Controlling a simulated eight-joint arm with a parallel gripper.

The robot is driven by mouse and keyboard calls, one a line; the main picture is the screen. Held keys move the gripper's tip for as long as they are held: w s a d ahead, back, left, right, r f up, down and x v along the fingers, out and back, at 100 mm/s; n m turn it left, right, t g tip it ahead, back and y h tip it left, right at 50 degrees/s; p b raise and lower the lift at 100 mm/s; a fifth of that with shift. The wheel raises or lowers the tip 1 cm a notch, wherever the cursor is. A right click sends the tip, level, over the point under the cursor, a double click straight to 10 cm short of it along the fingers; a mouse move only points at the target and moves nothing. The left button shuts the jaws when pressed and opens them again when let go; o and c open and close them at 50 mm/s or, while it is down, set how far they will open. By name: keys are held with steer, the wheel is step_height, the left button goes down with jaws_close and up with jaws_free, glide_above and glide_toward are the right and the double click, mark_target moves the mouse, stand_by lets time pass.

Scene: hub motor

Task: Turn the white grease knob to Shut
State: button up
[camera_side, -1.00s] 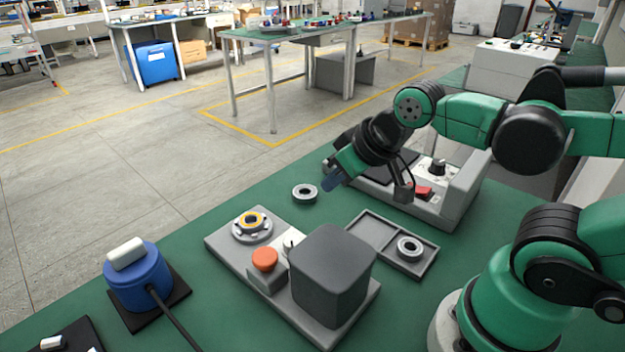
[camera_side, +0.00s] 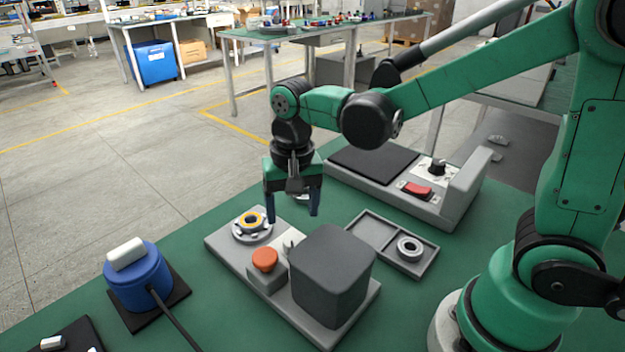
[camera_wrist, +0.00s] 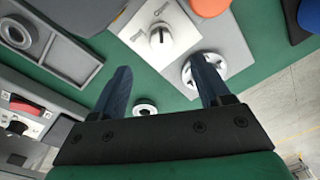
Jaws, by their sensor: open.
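The white grease knob (camera_wrist: 160,34) sits on a white label plate (camera_wrist: 138,22) with small print too blurred to read; a dark line marks its face. In the side view the knob (camera_side: 288,246) is on the grey base, between the orange button and the dark grey box, partly hidden by the box. My gripper (camera_side: 293,217) points down above and behind the knob, apart from it. In the wrist view its two blue fingers (camera_wrist: 161,64) are spread with nothing between them, and the knob lies beyond the tips.
The orange button (camera_side: 265,260), a ringed hub fixture (camera_side: 251,223) and the tall dark grey box (camera_side: 331,275) crowd the base. A grey tray (camera_side: 427,263) holds a metal ring. A blue motor (camera_side: 137,281) stands left. A device with a red switch (camera_side: 416,188) stands behind right.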

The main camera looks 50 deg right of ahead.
mark_target(291, 239)
steer(key=shift+w+a+f+m+g, duration=0.2)
steer(key=shift+f+m+g, duration=0.1)
steer(key=shift+f, duration=2.9)
steer(key=shift+c, duration=0.2)
jaws_close()
